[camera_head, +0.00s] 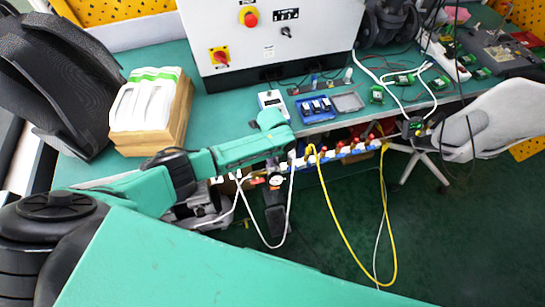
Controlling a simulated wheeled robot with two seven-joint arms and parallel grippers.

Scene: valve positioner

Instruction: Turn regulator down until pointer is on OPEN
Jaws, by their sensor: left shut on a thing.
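My left arm comes in from the left. Its gripper (273,164) is at the front edge of the bench, small and partly hidden by the arm's wrist. It is shut on the regulator, whose knob is mostly covered. A small round white gauge (275,180) shows just below the gripper. Metal valve parts (198,207) lie lower left of it, below the bench edge. The pointer and the OPEN mark are too small or hidden to read. My right gripper is not in view.
A row of fittings (345,152) runs along the bench front. On the green bench stand a control box (270,60), a wooden holder (180,120) and a blue tray (316,108). A chair (490,120) stands right.

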